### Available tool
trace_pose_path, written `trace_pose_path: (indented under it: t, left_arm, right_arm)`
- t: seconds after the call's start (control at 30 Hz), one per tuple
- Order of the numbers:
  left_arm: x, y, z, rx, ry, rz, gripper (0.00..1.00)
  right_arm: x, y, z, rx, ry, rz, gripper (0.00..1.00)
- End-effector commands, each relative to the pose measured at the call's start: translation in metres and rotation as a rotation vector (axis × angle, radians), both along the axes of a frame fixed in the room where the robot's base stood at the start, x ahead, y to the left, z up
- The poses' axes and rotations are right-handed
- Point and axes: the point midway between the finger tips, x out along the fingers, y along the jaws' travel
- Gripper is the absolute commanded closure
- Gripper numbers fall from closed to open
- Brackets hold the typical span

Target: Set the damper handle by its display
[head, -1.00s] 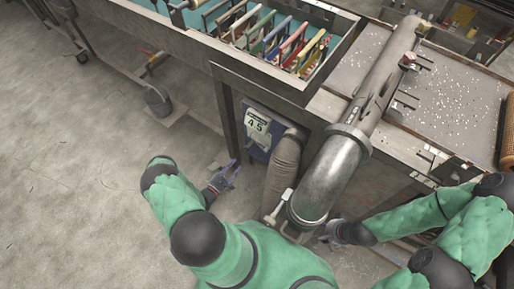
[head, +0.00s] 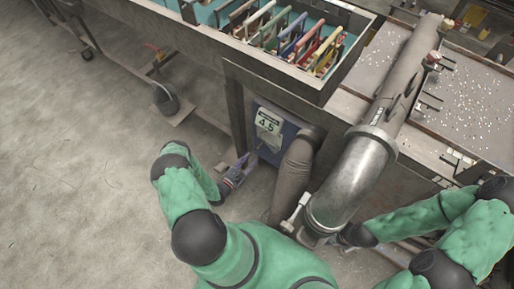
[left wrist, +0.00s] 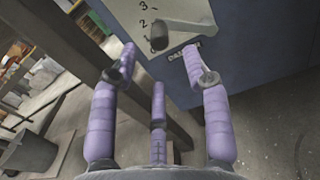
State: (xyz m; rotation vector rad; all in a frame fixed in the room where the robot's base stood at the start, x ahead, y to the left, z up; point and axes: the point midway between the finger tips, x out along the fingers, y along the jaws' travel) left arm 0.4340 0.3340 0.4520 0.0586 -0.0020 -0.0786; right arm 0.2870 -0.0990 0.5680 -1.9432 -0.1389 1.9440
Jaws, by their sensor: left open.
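The damper handle (left wrist: 160,38), grey with a dark rounded end, shows in the left wrist view on a white scale plate (left wrist: 125,14). Its dark end lies beside the marks 2 and 1. The display (head: 267,124) reads 4.5 on the front of a blue box (head: 264,143) in the head view. My left gripper (head: 241,167) is just left of and below that box. In the left wrist view, the left gripper's purple fingers (left wrist: 160,62) are spread, empty, and just short of the handle. My right gripper (head: 341,238) is by the pipe's lower end, mostly hidden.
A ribbed hose (head: 293,175) runs down beside the box, and a large metal pipe (head: 352,180) slants past it. A table leg (head: 237,122) stands left of the box. A bucket (head: 165,99) is on the floor. Floor at left is clear.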

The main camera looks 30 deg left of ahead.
Motion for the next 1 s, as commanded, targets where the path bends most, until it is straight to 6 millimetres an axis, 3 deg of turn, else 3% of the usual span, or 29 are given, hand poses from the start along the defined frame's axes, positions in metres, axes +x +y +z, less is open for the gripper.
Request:
trace_pose_path:
  t: [0.2, 0.4, 0.6, 0.9, 1.0]
  left_arm:
    - [0.041, -0.004, -0.002, 0.004, -0.003, -0.004, 0.52]
    - [0.069, -0.005, -0.002, 0.003, -0.001, -0.002, 0.52]
    - [0.083, -0.006, -0.001, 0.003, 0.0, 0.0, 0.52]
    - [0.085, -0.006, 0.0, 0.003, 0.0, 0.001, 0.52]
    - [0.084, -0.006, 0.0, 0.003, 0.0, 0.001, 0.78]
  right_arm:
    - [0.0, 0.0, -0.014, 0.0, 0.0, 0.0, 0.53]
    - [0.0, 0.0, -0.022, 0.0, 0.001, 0.0, 0.53]
    - [0.0, 0.0, -0.026, 0.0, 0.001, 0.001, 0.53]
    - [0.0, 0.0, -0.026, 0.0, 0.001, 0.001, 0.53]
    - [0.0, 0.0, -0.026, 0.0, 0.001, 0.001, 0.53]
